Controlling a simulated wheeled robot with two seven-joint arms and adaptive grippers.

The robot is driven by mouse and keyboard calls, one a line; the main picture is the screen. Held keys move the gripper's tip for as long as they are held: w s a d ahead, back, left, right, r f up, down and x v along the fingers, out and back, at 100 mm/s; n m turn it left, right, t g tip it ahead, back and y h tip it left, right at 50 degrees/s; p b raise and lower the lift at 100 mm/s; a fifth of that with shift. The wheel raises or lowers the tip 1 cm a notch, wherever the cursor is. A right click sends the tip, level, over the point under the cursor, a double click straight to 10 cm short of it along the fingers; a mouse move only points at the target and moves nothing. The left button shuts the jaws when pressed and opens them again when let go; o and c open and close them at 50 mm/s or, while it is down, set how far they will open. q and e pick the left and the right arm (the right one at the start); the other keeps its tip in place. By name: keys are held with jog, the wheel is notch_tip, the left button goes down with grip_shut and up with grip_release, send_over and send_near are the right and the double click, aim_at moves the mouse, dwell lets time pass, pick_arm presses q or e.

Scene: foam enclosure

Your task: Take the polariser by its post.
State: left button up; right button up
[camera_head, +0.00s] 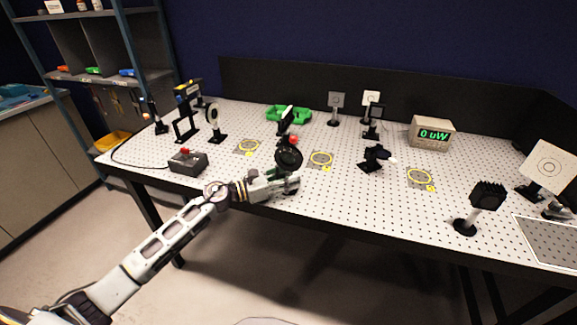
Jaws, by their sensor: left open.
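The thing I take for the polariser is a black round mount (288,156) standing upright near the front edge of the perforated table, left of centre. My left gripper (292,185) reaches in from the left, low and just below the round mount, level with its post. The gripper is open. Its fingers hide most of the post, and I cannot tell whether they touch it or stand around it. A dark base shows slightly under the fingertips. My right gripper is not in view.
A red knob (294,140) and a tilted dark-framed optic (286,118) stand close behind the mount. A black control box (188,162) lies left. A black mount (374,157) stands right. A meter (432,133) reads "0 uW". Yellow ring marks (321,160) lie on open tabletop.

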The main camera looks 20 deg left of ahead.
pick_arm(q)
jog(key=shift+c, duration=0.2)
dwell(0.3)
grip_shut()
